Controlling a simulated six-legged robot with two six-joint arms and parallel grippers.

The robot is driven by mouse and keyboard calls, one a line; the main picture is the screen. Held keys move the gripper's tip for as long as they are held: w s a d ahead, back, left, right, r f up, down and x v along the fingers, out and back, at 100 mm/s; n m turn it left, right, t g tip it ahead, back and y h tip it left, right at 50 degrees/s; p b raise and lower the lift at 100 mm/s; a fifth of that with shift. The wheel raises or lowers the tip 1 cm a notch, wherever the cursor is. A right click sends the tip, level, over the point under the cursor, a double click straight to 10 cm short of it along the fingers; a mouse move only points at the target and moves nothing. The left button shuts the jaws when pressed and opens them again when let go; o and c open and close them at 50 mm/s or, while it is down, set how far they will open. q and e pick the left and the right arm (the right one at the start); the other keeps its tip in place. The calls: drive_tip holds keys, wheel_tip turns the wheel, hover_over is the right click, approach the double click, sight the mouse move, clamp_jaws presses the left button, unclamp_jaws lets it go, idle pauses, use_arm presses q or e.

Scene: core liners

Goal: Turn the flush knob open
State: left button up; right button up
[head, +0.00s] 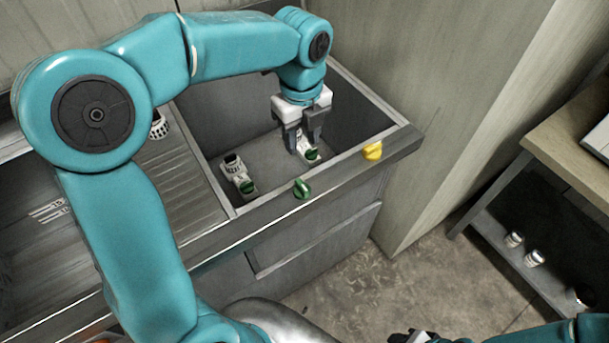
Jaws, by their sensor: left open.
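A green knob (302,189) and a yellow knob (373,151) sit on the front rim of a grey sink-like basin (345,168). I cannot tell from markings which one is the flush knob. My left gripper (306,146) points down into the basin, behind the two knobs and apart from both. Its jaws are open around or just above a white fitting with a green part (312,155); contact is unclear. My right gripper (412,336) shows only in part at the bottom edge, far from the knobs.
A ribbed drainboard (175,170) adjoins on the left. A wooden-topped table (570,140) stands at right, with small white containers (533,258) on its lower shelf. Floor between is clear.

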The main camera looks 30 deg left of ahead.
sight(302, 184)
use_arm(q)
wheel_tip(302, 184, down, 15)
drive_tip(key=shift+f, duration=0.1)
drive_tip(key=shift+s+d, duration=0.1)
drive_tip(key=shift+s, duration=0.2)
drive_tip(key=shift+w, duration=0.15)
clamp_jaws()
